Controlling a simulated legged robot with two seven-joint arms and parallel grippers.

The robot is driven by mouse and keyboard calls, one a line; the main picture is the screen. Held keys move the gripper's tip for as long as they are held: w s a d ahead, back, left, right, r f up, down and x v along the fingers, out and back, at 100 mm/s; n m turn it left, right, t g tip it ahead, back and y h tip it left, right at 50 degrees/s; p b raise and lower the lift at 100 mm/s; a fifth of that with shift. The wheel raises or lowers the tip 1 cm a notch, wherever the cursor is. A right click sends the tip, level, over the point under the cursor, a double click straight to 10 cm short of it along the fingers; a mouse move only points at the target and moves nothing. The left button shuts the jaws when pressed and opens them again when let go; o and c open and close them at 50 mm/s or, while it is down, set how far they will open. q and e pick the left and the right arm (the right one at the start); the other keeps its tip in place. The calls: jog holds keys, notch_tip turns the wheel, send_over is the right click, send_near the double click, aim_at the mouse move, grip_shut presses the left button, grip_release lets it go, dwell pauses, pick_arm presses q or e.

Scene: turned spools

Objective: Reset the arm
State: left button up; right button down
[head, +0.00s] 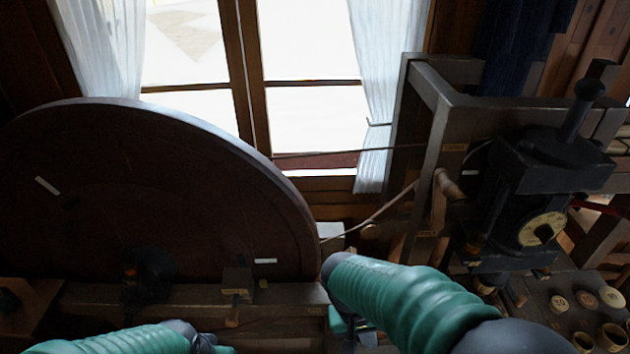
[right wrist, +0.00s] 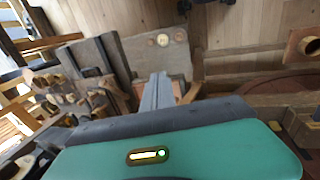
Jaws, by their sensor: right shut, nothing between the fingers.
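My right arm (head: 400,297), in a ribbed teal sleeve, comes in from the lower right in the head view, in front of the big wheel's right edge. In the right wrist view my right gripper (right wrist: 157,92) has its grey fingers together with nothing between them, above a floor and bench area. My left arm (head: 120,340) shows only as a teal strip along the bottom left of the head view. Its fingers are not visible.
A large dark wheel (head: 150,200) stands at left on a wooden beam. A cord runs from it to a wooden frame (head: 440,110) with a dark machine (head: 540,180) at right. Small round wooden pieces (head: 585,300) lie at lower right. A window is behind.

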pick_arm(q)
jog(key=s+b+x, duration=0.3)
jog(key=b+x, duration=1)
jog(key=b, duration=0.1)
jog(key=shift+s+a+f, duration=0.25)
jog(key=shift+f, duration=0.3)
pick_arm(e)
jog(key=s+d+f+t+y, duration=0.1)
jog(key=s+d+f, duration=0.2)
jog(key=f, duration=0.5)
jog(key=s+d+f+t+y, duration=0.1)
jog(key=s+d+f+y, duration=0.1)
jog(key=d+f, duration=0.3)
jog(key=shift+s+f+t, duration=0.3)
jog(key=shift+s+f, duration=0.25)
jog(key=shift+f, duration=0.9)
